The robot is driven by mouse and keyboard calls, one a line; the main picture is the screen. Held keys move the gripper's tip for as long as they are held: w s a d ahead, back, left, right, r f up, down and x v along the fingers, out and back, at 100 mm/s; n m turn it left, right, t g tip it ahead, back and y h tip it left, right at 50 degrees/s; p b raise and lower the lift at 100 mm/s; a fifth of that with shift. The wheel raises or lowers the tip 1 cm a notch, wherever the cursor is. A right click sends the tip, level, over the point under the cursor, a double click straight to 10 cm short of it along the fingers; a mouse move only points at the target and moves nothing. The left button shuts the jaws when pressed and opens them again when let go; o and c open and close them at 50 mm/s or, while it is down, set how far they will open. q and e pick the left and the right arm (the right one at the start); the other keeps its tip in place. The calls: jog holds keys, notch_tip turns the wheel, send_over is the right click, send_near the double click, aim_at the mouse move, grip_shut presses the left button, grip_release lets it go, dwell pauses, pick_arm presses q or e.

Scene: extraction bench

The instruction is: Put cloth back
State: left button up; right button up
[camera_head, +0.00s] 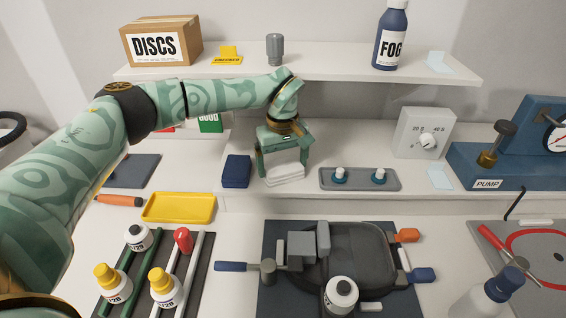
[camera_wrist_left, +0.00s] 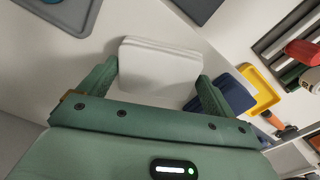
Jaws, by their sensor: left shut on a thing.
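A white folded cloth (camera_head: 284,173) is between the fingers of my left gripper (camera_head: 284,152), over the lower shelf near its front edge. My left gripper points down and is shut on the cloth. In the left wrist view the cloth (camera_wrist_left: 158,66) shows as a stacked white pad between the two green fingers (camera_wrist_left: 158,85). I cannot tell whether the cloth touches the shelf. My right gripper is not in view.
A dark blue block (camera_head: 237,170) stands just left of the cloth. A grey tray (camera_head: 360,186) with two small knobbed pieces lies to its right. A yellow tray (camera_head: 178,208) is at the front left. The lower shelf (camera_head: 312,150) is bare behind the grey tray.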

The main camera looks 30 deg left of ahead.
aim_at(283, 167)
pick_arm(q)
jog(key=o, duration=0.7)
jog(key=shift+r, duration=0.1)
notch_tip(283, 167, up, 12)
jog(key=shift+p, duration=1)
jog(key=shift+s, duration=0.1)
